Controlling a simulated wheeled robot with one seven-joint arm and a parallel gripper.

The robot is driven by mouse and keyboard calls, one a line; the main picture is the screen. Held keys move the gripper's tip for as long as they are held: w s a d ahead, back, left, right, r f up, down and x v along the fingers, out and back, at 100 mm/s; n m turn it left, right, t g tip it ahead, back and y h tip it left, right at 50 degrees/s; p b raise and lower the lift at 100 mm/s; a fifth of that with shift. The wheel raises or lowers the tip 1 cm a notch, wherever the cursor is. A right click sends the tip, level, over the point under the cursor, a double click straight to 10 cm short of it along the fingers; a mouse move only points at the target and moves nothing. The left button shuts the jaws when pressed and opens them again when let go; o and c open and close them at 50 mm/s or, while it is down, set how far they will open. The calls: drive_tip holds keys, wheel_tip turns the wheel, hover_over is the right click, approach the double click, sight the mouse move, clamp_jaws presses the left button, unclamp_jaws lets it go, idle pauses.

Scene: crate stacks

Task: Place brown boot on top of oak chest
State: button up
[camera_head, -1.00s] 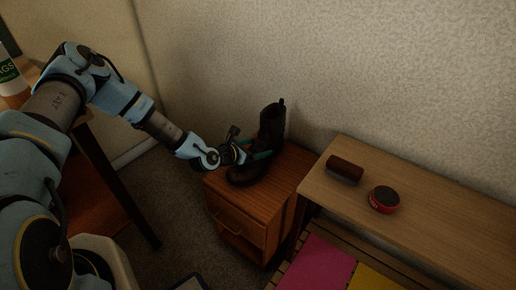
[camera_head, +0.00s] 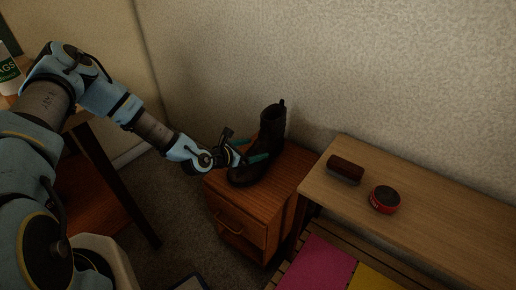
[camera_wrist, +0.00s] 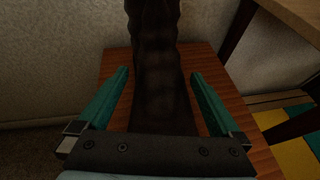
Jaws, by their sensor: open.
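The dark brown boot (camera_head: 272,130) stands upright on the wooden chest (camera_head: 241,206), a reddish-brown cabinet with a drawer handle on its front. The boot's toe points toward the lower left. My gripper (camera_head: 251,159) is beside the boot's lower part, with teal fingers apart. In the wrist view the boot (camera_wrist: 157,70) lies between the open fingers (camera_wrist: 160,98), with a gap on each side. The chest top (camera_wrist: 199,62) shows behind it. The boot's near end is hidden by the gripper's palm.
A wooden bench top (camera_head: 440,200) to the right holds a dark brown brush-like block (camera_head: 346,169) and a red round tin (camera_head: 384,199). Pink (camera_head: 318,262) and yellow (camera_head: 374,277) sheets lie below it. The wall is close behind the chest.

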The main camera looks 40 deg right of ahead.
wheel_tip(320, 180, up, 4)
hover_over(235, 170)
drive_tip(key=shift+w+f, duration=0.1)
drive_tip(key=shift+f, duration=0.1)
drive_tip(key=w+a+r+m+y, duration=0.2)
drive_tip(key=w+a+m+y, duration=0.15)
drive_tip(key=a, duration=0.35)
drive_tip(key=w+a+r+m+y, duration=0.1)
drive_tip(key=w+a+m+y, duration=0.15)
drive_tip(key=a+m, duration=0.35)
drive_tip(key=w+a+r+m+y, duration=0.2)
drive_tip(key=a+m+y, duration=0.1)
drive_tip(key=a, duration=0.5)
drive_tip(key=s+a+r+m+y, duration=0.2)
drive_tip(key=s+a+r+m, duration=0.1)
drive_tip(key=a+r, duration=0.5)
drive_tip(key=s+a+r+m+y, duration=0.2)
drive_tip(key=s+a+r+m, duration=0.1)
drive_tip(key=a+r, duration=0.6)
drive_tip(key=shift+s+a+r+m, duration=0.3)
drive_tip(key=shift+s+r+m, duration=0.1)
drive_tip(key=shift+r+m, duration=0.15)
wheel_tip(235, 170, up, 12)
drive_tip(key=p, duration=1.2)
